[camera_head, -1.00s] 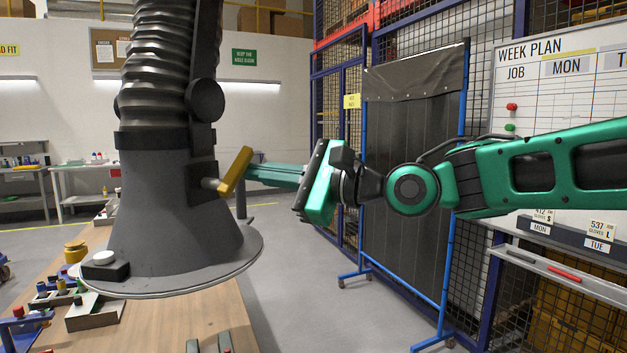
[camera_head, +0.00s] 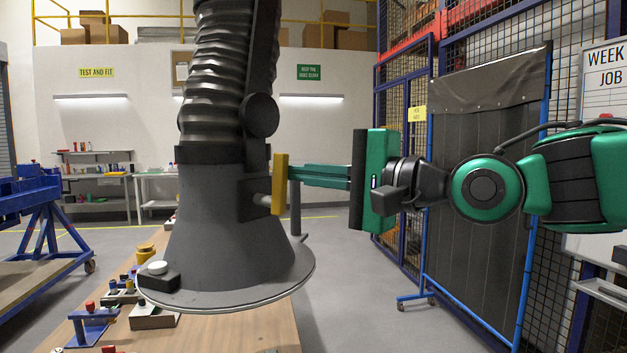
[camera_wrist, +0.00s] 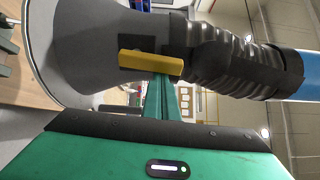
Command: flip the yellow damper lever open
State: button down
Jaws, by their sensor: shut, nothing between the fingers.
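The yellow damper lever (camera_head: 279,184) is on the right side of the grey extraction hood (camera_head: 215,225). It stands nearly upright in the head view, on a short round pivot. In the wrist view the lever (camera_wrist: 150,65) lies across the picture, in front of the tips of my fingers. My gripper (camera_head: 292,173) comes from the right, with its green fingers shut and empty. The fingertips are at the lever and appear to touch it or lie just behind it; the exact contact is hidden by the lever.
A ribbed black duct (camera_head: 228,75) rises from the hood. Below is a wooden bench (camera_head: 240,335) with small parts on its left. A dark curtain screen (camera_head: 480,180) stands behind my arm at the right. The floor between bench and screen is clear.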

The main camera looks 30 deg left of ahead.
jog(key=shift+s+r, duration=0.1)
jog(key=shift+s, duration=0.1)
dwell(0.6)
jog(key=w, duration=0.4)
jog(key=d, duration=0.9)
jog(key=shift+s, duration=0.4)
